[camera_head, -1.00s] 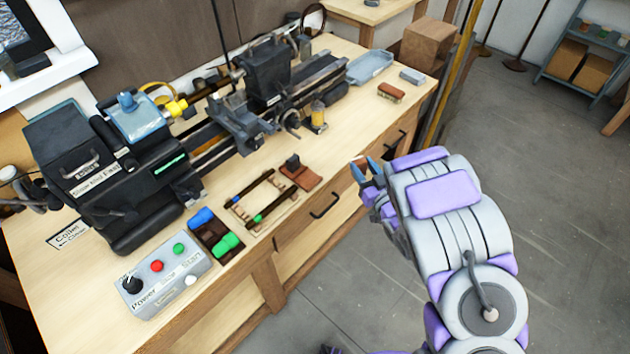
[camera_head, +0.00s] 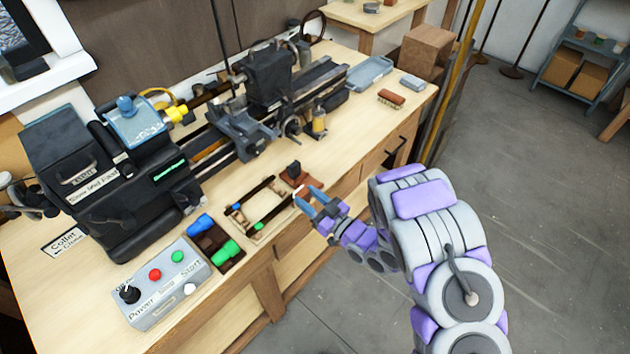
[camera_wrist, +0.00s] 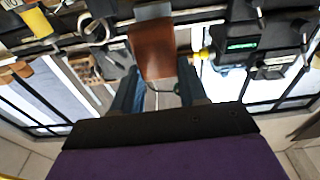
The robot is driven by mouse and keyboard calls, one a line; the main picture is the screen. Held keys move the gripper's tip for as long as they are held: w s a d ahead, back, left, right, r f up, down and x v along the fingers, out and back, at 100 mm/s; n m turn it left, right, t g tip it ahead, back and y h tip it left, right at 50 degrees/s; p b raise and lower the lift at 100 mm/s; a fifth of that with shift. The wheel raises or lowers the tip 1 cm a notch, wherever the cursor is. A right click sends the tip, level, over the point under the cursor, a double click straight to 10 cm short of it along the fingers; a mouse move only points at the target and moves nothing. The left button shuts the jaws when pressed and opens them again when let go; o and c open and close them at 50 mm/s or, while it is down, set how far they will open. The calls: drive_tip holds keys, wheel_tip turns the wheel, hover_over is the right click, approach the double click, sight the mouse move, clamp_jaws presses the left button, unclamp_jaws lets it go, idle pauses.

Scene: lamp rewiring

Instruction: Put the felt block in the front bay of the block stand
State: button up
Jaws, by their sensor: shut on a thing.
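My gripper (camera_head: 312,200) hangs over the front edge of the bench, close to the low wooden frame. It is shut on a brown block with a grey end (camera_wrist: 153,52), seemingly the felt block, which sticks out beyond the blue fingers in the wrist view. In the head view the held block is mostly hidden; only a small pale bit shows at the fingertips. A red-brown base with a dark upright piece (camera_head: 294,170) is just behind the gripper. I cannot tell for sure whether it is the block stand, and its bays are not clear.
The wooden frame with dark bars (camera_head: 262,230) lies left of my gripper. Further left are a dark tray (camera_head: 231,262) with blue and green pieces and a control box (camera_head: 160,290). The lathe (camera_head: 240,135) stands behind. A brush (camera_head: 391,98) and grey block (camera_head: 412,83) lie right.

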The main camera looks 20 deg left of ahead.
drive_tip(key=w, duration=0.3)
drive_tip(key=w+b, duration=0.1)
drive_tip(key=w, duration=0.2)
drive_tip(key=w+a, duration=0.1)
drive_tip(key=w, duration=0.2)
drive_tip(key=shift+w+a+f, duration=0.1)
drive_tip(key=shift+f, duration=0.25)
drive_tip(key=shift+w+a, duration=0.1)
drive_tip(key=shift+w, duration=0.1)
drive_tip(key=shift+w+a+f, duration=0.2)
drive_tip(key=shift+w+a, duration=0.2)
drive_tip(key=shift+a, duration=0.1)
drive_tip(key=f, duration=0.1)
drive_tip(key=f+b, duration=0.1)
drive_tip(key=f, duration=0.1)
drive_tip(key=shift+a, duration=0.25)
drive_tip(key=shift+d+f+b, duration=0.1)
drive_tip(key=shift+f+b, duration=0.25)
drive_tip(key=shift+s+d+r, duration=0.1)
drive_tip(key=shift+d+r, duration=0.05)
drive_tip(key=shift+d, duration=0.2)
drive_tip(key=o, duration=0.7)
drive_tip(key=shift+d, duration=0.1)
drive_tip(key=o, duration=0.3)
drive_tip(key=shift+o, duration=0.7)
drive_tip(key=shift+a, duration=0.4)
drive_tip(key=p+v, duration=0.1)
drive_tip(key=v, duration=1.1)
drive_tip(key=shift+d, duration=0.15)
